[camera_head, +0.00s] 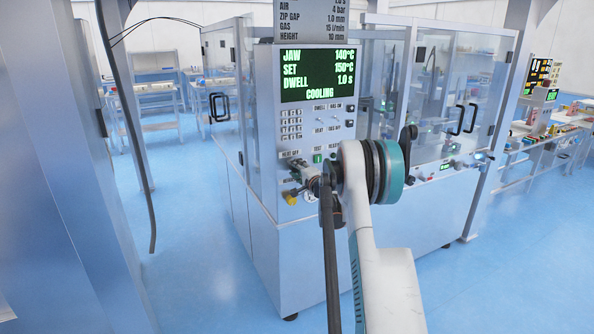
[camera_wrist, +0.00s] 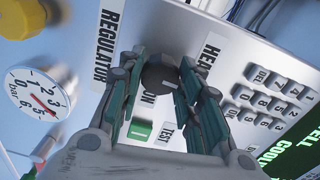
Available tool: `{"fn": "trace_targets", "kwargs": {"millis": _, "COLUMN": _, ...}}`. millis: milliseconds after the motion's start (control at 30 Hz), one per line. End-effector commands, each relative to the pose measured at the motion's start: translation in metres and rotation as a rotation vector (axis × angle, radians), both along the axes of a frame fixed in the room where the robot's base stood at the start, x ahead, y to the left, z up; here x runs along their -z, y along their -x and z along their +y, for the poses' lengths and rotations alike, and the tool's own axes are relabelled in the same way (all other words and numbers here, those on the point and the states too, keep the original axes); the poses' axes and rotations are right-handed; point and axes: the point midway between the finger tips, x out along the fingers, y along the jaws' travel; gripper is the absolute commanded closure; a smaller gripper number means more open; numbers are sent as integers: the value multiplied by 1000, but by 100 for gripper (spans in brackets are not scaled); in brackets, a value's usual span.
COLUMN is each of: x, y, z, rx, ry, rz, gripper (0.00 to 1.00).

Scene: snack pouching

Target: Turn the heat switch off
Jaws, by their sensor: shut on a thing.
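The heat switch is a dark round knob (camera_wrist: 158,77) on the light grey panel, seen in the wrist view. A white mark shows on its lower right. My gripper (camera_wrist: 160,80) is shut on the knob, one green-padded finger on each side. The word ON stands just below the knob. The HEAT label (camera_wrist: 210,50) is partly covered by the right finger. In the head view my gripper (camera_head: 306,176) is at the lower part of the panel, and the knob is hidden behind my arm. The display (camera_head: 318,74) reads JAW 140°C, SET 150°C, DWELL 1.0 s, COOLING.
A pressure gauge (camera_wrist: 38,94) and a yellow knob (camera_wrist: 45,38) are left of my gripper in the wrist view. A keypad (camera_wrist: 265,98) is at the right.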

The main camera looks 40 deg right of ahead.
Motion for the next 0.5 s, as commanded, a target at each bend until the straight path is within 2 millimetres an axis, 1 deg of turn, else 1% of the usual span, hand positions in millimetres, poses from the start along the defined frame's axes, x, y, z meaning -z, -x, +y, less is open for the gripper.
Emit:
{"fn": "trace_targets", "kwargs": {"millis": 200, "x": 1, "y": 0, "z": 1, "rx": -1, "ry": 59, "rz": 15, "gripper": 91}}
{"fn": "trace_targets", "kwargs": {"millis": 500, "x": 1, "y": 0, "z": 1, "rx": -2, "ry": 77, "rz": 19, "gripper": 91}}
